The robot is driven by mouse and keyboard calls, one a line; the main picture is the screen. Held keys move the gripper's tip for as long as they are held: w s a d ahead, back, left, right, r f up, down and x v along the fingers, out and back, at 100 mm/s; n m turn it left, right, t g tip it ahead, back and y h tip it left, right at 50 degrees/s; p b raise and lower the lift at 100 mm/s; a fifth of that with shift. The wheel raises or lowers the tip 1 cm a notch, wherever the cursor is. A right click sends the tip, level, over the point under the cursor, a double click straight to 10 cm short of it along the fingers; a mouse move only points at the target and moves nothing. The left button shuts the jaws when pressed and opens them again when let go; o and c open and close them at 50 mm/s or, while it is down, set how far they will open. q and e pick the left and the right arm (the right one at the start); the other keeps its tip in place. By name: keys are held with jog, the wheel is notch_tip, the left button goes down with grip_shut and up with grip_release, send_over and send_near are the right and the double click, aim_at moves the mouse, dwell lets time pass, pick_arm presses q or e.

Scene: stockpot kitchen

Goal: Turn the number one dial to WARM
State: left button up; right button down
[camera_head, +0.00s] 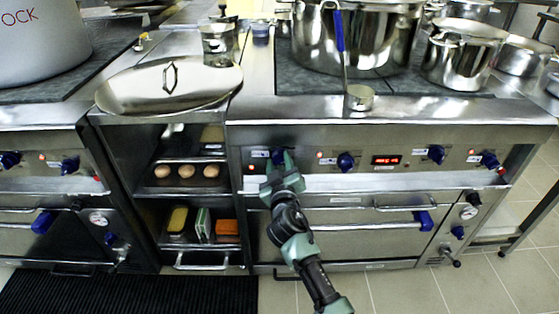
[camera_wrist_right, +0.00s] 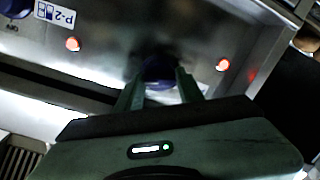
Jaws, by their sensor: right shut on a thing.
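A blue dial (camera_head: 279,156) sits at the left end of the middle stove's steel control panel. My right gripper (camera_head: 279,164) reaches it from below and in front. In the right wrist view, the two fingers of my right gripper (camera_wrist_right: 160,84) are shut on either side of the same blue dial (camera_wrist_right: 158,70). The gripper hides most of its markings, so I cannot read its setting. The neighbouring blue dial (camera_head: 345,161) stands to the right; its label reads P-2 (camera_wrist_right: 55,15) in the wrist view. My left gripper is not in view.
A red digital display (camera_head: 386,160) and more blue dials (camera_head: 436,154) continue along the panel. An oven door handle (camera_head: 405,206) runs below. Open shelves with eggs (camera_head: 186,171) and sponges (camera_head: 178,219) are to the left. Pots (camera_head: 465,55) and a blue-handled ladle (camera_head: 359,97) are above.

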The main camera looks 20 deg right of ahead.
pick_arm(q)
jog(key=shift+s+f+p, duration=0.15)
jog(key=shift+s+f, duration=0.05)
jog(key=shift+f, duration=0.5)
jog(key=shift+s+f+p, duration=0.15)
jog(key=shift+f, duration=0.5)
pick_arm(e)
jog(key=shift+n, duration=1.4)
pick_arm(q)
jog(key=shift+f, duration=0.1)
pick_arm(e)
jog(key=c, duration=0.9)
grip_release()
